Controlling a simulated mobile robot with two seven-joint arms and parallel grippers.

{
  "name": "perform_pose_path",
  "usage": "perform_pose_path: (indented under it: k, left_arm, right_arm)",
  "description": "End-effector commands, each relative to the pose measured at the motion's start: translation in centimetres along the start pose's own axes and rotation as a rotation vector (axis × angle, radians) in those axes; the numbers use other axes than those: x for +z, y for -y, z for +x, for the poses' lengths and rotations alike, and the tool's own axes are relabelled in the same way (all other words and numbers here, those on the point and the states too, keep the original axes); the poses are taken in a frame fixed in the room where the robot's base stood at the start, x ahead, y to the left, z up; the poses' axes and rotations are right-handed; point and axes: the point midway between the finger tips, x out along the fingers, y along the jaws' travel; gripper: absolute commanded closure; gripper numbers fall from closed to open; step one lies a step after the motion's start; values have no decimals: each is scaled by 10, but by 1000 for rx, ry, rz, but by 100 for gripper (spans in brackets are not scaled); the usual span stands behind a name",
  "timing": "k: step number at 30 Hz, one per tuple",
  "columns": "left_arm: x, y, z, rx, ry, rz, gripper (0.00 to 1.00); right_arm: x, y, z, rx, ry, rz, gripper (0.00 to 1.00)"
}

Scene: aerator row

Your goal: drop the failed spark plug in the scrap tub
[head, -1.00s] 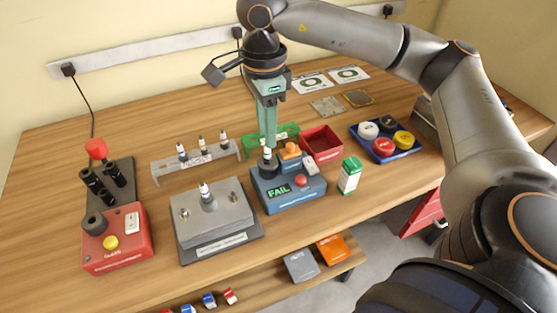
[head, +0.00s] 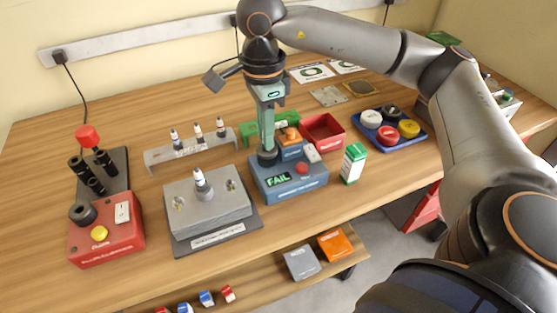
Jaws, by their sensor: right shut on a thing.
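My right gripper (head: 267,148) points straight down, shut on the failed spark plug at the black socket of the blue tester (head: 288,187). The plug is hidden by the fingers, so I cannot tell whether it is still seated. The tester's screen (head: 279,179) reads FAIL. An open red tub (head: 336,146), likely the scrap tub, stands just behind and right of the tester. A green tray (head: 254,128) is behind the gripper, partly covered. My left gripper is not in view.
A rack (head: 165,159) holds three spark plugs. Another plug (head: 199,179) stands in a grey block (head: 240,205). A green-and-white box (head: 352,163) stands right of the tester. A blue tray (head: 412,143) of coloured caps is further right. A red box (head: 108,240) is at left.

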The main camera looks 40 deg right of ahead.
Motion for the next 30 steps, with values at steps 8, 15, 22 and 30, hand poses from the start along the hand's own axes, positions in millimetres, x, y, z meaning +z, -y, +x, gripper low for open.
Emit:
perform_pose_path:
  k: [8, 15, 22, 30]
  left_arm:
    - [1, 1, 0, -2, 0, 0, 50]
    - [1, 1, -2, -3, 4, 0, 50]
    - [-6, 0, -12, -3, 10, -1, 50]
    - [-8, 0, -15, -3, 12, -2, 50]
  right_arm:
    - [0, 0, 0, 0, 0, 0, 100]
    - [0, 0, -3, 0, 0, 0, 100]
    - [0, 0, -22, -1, 1, 0, 100]
    - [0, 0, -30, 1, 0, 1, 100]
